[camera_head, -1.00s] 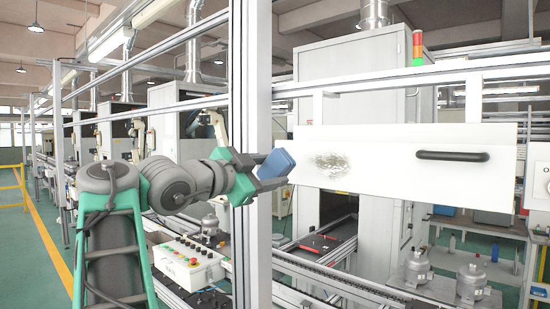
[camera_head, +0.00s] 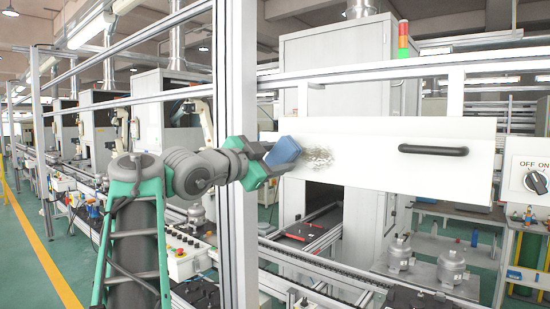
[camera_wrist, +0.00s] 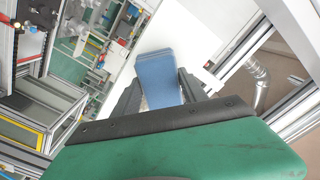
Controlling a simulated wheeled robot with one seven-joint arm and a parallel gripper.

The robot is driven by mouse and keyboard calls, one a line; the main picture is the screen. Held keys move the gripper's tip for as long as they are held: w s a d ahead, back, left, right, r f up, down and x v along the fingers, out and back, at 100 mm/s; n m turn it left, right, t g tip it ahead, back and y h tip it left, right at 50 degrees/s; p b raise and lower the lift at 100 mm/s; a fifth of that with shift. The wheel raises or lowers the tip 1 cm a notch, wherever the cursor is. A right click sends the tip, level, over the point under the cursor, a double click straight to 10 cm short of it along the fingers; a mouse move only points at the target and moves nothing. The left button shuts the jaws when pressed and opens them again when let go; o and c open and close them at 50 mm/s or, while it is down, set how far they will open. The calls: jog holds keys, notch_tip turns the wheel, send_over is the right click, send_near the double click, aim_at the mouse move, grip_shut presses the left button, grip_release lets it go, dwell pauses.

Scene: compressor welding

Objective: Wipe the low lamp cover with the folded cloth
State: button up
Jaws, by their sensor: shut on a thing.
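The lamp cover (camera_head: 370,155) is a long white panel with a black handle (camera_head: 433,150) on its right part. A dark smudge (camera_head: 318,159) marks its left part. My gripper (camera_head: 270,160) is shut on the folded blue cloth (camera_head: 284,151), at the left end of the panel beside the smudge. In the wrist view the cloth (camera_wrist: 158,82) sticks out between the fingers, in front of the white panel (camera_wrist: 185,38). I cannot tell whether the cloth touches the panel. The cloth and gripper may hide part of the smudge.
An aluminium post (camera_head: 237,150) stands just behind my gripper, and a rail (camera_head: 400,72) runs above the panel. Below are a conveyor, metal compressors (camera_head: 451,268) and a button box (camera_head: 188,262). A rotary switch (camera_head: 535,180) is at the right.

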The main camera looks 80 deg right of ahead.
jog(key=shift+x, duration=0.85)
dwell(0.4)
